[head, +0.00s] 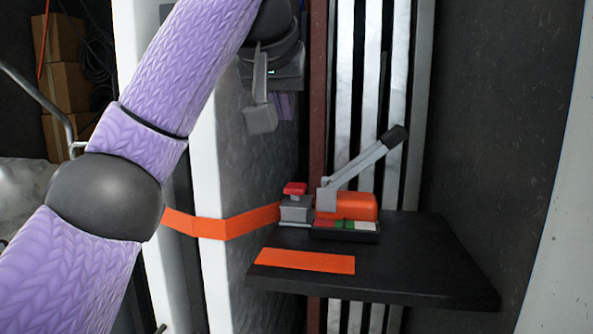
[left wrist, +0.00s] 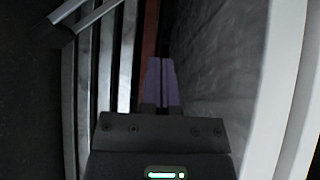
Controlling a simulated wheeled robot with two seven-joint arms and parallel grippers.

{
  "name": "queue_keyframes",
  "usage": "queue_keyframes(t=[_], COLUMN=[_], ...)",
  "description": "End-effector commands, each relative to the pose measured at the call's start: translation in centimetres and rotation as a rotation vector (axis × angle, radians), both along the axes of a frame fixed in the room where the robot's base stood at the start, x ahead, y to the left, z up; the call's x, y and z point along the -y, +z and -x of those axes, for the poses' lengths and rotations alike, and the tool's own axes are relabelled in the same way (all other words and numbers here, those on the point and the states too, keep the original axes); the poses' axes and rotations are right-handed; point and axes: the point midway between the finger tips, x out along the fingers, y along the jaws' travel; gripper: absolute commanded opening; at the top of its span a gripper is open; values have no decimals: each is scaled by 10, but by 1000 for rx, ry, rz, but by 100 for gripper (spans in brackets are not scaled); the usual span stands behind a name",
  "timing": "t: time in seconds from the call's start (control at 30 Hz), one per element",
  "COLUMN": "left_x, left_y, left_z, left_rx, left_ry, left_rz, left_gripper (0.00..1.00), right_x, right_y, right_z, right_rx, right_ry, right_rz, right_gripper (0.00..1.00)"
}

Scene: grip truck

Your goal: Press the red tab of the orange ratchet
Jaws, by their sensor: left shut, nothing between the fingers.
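The orange ratchet (head: 358,206) sits on a black shelf (head: 420,275), with a grey lever (head: 360,165) slanting up to the right to a black grip. Its red tab (head: 295,188) stands on a grey block at the left end of the ratchet. My left gripper (head: 282,106) is above the red tab and apart from it. In the left wrist view, its purple fingers (left wrist: 160,80) are together with nothing between them. The lever's end shows at the top left of that view. The red tab is not visible there. My right gripper is not in view.
An orange strap (head: 225,222) runs left from the ratchet past a white post (head: 213,270). A flat orange strip (head: 305,261) lies on the shelf's front. Pale vertical rails (head: 370,90) stand behind the ratchet. Cardboard boxes (head: 65,85) are at the far left.

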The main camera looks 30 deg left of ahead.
Motion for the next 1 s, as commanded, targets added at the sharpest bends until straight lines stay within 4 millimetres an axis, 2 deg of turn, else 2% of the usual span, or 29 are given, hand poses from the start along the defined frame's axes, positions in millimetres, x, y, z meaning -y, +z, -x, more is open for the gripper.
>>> queue_keyframes(t=[0.1,0.27,0.7,0.8,1.0], left_x=[0,-1,-19,-19,-19], left_y=[0,-7,-71,-91,-109], left_z=[0,-8,-71,-69,-69], left_rx=[0,-3,-5,-2,0], left_ry=[1,-3,2,0,2], left_rz=[1,-1,1,-1,1], left_gripper=[0,0,0,0,0], right_x=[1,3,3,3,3], right_y=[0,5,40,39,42], right_z=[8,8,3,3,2], right_rx=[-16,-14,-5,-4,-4], right_ry=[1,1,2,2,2], right_rz=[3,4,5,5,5], right_gripper=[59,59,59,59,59])
